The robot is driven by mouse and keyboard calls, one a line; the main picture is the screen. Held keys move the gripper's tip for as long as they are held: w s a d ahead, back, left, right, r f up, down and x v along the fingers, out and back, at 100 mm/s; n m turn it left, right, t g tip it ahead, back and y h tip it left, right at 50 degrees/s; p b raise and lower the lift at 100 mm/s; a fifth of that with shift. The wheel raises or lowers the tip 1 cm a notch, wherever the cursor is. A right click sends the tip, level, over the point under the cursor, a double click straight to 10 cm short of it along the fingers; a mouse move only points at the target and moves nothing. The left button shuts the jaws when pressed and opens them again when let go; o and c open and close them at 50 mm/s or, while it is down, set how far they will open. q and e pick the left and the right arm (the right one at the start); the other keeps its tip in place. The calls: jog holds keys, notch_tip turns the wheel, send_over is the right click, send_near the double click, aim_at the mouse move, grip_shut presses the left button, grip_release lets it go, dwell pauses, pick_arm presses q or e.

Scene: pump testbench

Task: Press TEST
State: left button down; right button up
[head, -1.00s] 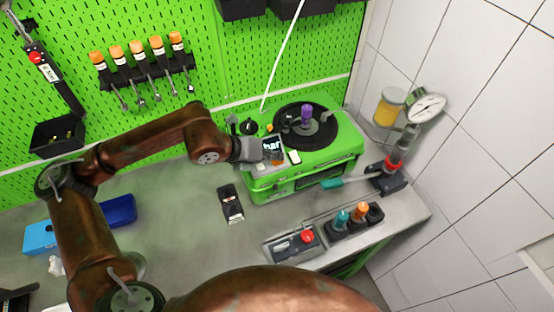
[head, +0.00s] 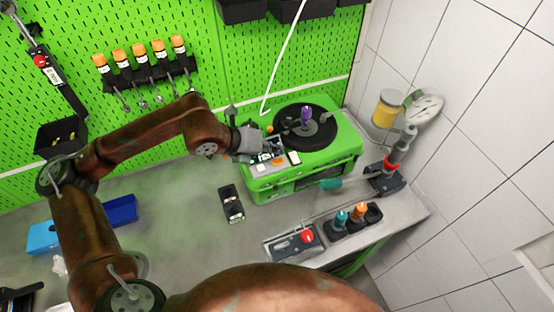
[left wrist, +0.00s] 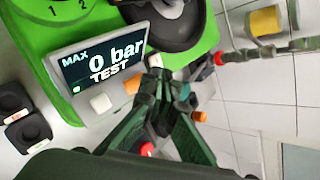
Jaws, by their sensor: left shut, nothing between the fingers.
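The green pump testbench (head: 333,155) stands at the back of the bench. In the left wrist view its tilted display (left wrist: 100,62) reads "MAX", "0 bar" and "TEST". Below the display sit a white button (left wrist: 100,103) and an orange button (left wrist: 132,87); the orange one also shows in the head view (head: 277,162). My left gripper (head: 270,152) is shut and empty, its fingers in front of the display in the head view. In the wrist view its fingertips (left wrist: 154,82) appear just right of the orange button; contact cannot be told. My right gripper is out of view.
A round black plate with a purple knob (head: 306,114) tops the machine. A black handheld device (head: 231,203) lies left of it. A box with a red button (head: 306,237) and a holder with teal and orange caps stand in front. A gauge (head: 427,108) is at right.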

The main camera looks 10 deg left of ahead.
aim_at(276, 161)
pick_arm(q)
jog(key=shift+r+p, duration=0.5)
jog(key=shift+r, duration=1.05)
